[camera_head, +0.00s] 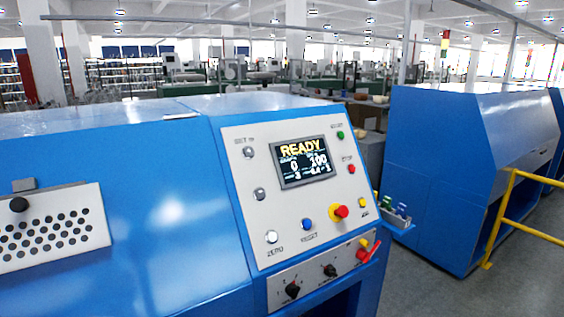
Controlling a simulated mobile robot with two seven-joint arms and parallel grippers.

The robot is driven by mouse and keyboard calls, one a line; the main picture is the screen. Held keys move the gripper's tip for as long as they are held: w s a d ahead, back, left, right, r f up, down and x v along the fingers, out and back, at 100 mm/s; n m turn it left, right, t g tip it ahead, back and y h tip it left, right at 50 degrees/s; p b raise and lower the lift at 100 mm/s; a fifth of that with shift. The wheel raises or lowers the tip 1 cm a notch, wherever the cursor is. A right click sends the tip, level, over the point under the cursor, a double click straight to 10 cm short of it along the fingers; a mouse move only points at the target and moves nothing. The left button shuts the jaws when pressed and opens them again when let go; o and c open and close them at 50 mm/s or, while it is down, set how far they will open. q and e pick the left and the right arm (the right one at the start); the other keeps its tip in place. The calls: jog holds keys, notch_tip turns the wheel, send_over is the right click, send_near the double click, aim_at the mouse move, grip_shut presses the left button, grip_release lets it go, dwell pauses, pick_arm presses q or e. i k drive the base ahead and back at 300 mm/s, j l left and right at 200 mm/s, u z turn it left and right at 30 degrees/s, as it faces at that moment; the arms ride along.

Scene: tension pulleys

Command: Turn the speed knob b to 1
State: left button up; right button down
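The lower grey panel (312,283) on the front of the blue machine carries two black knobs. One black knob (292,290) is at the left and the other black knob (330,270) is to its right. Their labels are too small to read, so I cannot tell which is speed knob b or where each points. Above them, the control panel (240,185) has a screen (303,161) that reads READY, with 0 and 100 below it. Neither of my grippers is in view.
A red-handled switch (365,252) sits right of the knobs. A red and yellow emergency button (340,211) and several coloured buttons are on the upper panel. A small tray with bottles (398,218) juts out at the right. A yellow railing (505,205) stands beyond the open floor.

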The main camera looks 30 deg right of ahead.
aim_at(291, 290)
jog(key=z, duration=1.35)
